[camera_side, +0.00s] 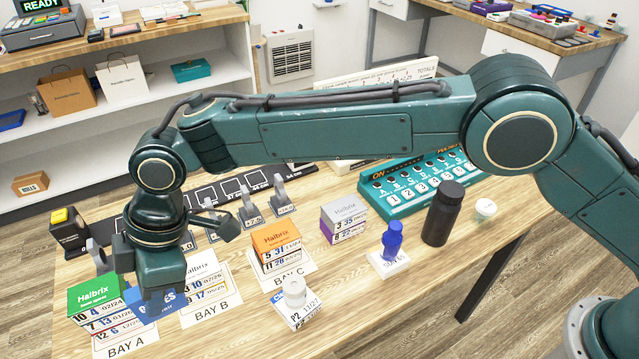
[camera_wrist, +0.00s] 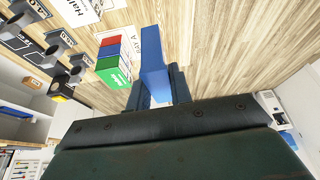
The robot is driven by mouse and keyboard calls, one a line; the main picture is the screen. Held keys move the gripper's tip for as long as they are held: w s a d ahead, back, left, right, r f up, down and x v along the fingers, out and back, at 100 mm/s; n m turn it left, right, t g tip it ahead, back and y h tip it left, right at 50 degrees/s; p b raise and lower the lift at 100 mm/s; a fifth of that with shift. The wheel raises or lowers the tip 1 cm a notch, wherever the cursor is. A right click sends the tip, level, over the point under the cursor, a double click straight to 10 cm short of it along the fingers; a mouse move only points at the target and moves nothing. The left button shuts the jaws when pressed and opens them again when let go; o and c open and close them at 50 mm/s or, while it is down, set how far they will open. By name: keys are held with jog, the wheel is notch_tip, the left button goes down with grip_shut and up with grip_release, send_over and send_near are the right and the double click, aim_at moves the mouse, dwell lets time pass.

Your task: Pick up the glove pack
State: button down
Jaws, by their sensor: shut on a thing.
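The glove pack is a blue box (camera_side: 150,309) with partly hidden white lettering, at the front left of the table in the side view. It also shows in the wrist view (camera_wrist: 153,48), upright and long between my fingers. My gripper (camera_side: 152,292) points down and is shut on the pack; its fingers show in the wrist view (camera_wrist: 158,86), one on each side of the pack. My gripper's jaws hide part of the pack in the side view. I cannot tell whether the pack's underside is clear of the table.
A green-topped Halbrix stack (camera_side: 95,293) stands close left of the pack, by the BAY A card (camera_side: 128,340). A white-topped stack (camera_side: 203,268) stands behind right, then an orange-topped stack (camera_side: 277,240). A white bottle (camera_side: 295,291) stands right. A black bottle (camera_side: 443,215) stands farther right.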

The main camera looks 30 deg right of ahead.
jog(key=shift+r, duration=1.25)
